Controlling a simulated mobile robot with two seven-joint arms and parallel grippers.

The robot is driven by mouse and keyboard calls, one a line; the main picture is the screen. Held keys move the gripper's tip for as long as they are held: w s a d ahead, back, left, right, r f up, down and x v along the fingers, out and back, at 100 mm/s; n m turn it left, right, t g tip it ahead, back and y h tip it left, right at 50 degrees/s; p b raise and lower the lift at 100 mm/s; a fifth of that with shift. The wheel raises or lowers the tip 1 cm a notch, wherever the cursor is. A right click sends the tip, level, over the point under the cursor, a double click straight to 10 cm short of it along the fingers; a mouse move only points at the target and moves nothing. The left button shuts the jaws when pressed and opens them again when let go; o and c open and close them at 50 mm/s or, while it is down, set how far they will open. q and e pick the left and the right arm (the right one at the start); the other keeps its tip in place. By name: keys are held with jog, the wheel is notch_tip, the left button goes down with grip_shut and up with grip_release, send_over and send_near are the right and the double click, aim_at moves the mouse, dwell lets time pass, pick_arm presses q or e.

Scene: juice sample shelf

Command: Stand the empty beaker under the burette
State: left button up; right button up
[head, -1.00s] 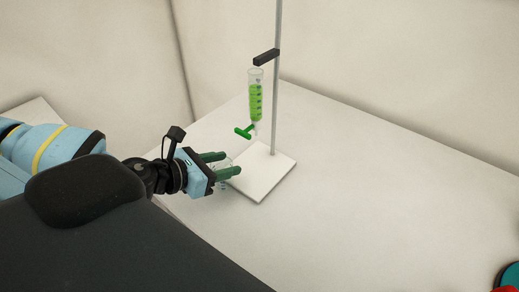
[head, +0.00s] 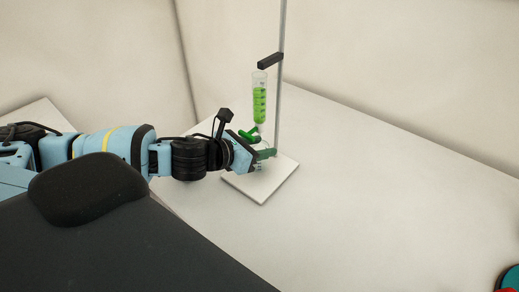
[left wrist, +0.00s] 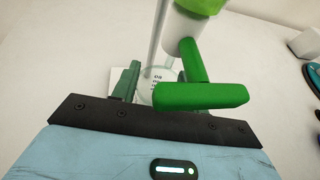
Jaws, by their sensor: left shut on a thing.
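The burette (head: 260,100), a clear tube with green liquid and a green tap (head: 248,135), hangs upright beside its stand rod (head: 281,85). My left gripper (head: 267,154) is just below the tap, over the white stand base (head: 262,190). It is shut on the clear glass beaker (head: 260,166), mostly hidden by the fingers in the head view. In the left wrist view the beaker (left wrist: 157,74) with dark markings sits between the fingers, and the green tap (left wrist: 200,96) crosses in front of the right finger. I cannot tell whether the beaker touches the base.
A dark clamp (head: 270,61) joins the burette to the rod. The white table (head: 370,190) is clear to the right of the stand. A teal and red object (head: 511,277) is cut off at the lower right corner.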

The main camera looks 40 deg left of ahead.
pick_arm(q)
jog(key=shift+w+f, duration=0.1)
jog(key=shift+f, duration=0.6)
jog(key=shift+f, duration=0.15)
jog(key=o, duration=1.1)
jog(key=shift+c, duration=0.2)
jog(key=shift+r, duration=0.2)
jog(key=v, duration=1.2)
jog(key=shift+p, duration=0.3)
jog(key=shift+d, duration=0.1)
